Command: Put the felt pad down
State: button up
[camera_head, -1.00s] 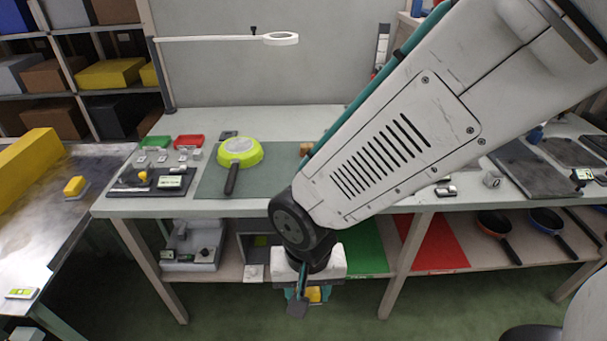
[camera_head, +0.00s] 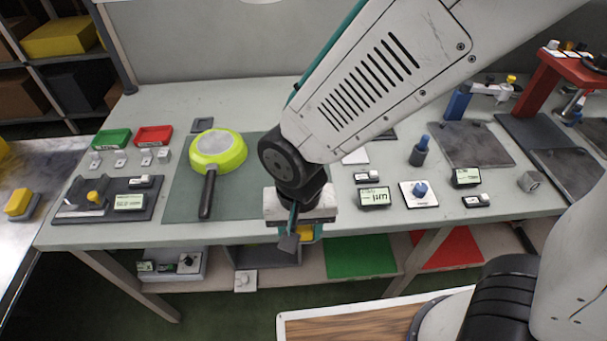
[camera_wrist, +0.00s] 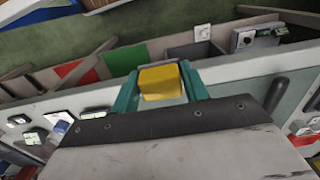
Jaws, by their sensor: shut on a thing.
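My gripper (camera_head: 297,234) hangs by the front edge of the bench, right of the lime-green pan (camera_head: 218,152). In the wrist view its teal fingers are shut on a yellow block (camera_wrist: 160,82), which I take to be the felt pad. A little of its yellow shows in the head view (camera_head: 306,233); its underside is hidden. The pan rests on the dark green mat (camera_head: 235,197) with its black handle towards me. The mat's right part is partly hidden by my arm.
The bench top (camera_head: 340,212) has some bare room near its front edge. Gauges and a blue-knobbed device (camera_head: 420,190) stand to the right. A fixture with a display (camera_head: 110,197), a green tray (camera_head: 112,138) and a red tray (camera_head: 153,135) lie left. A lower shelf runs underneath.

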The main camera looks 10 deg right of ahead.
jog(key=w+d, duration=0.1)
jog(key=w, duration=0.4)
jog(key=w+f, duration=0.1)
jog(key=w, duration=0.4)
jog(key=w+d, duration=0.1)
jog(key=w, duration=0.4)
jog(key=shift+d+f, duration=0.2)
jog(key=shift+d, duration=0.1)
notch_tip(320, 180, down, 4)
jog(key=shift+w+r, duration=0.15)
jog(key=shift+r, duration=0.05)
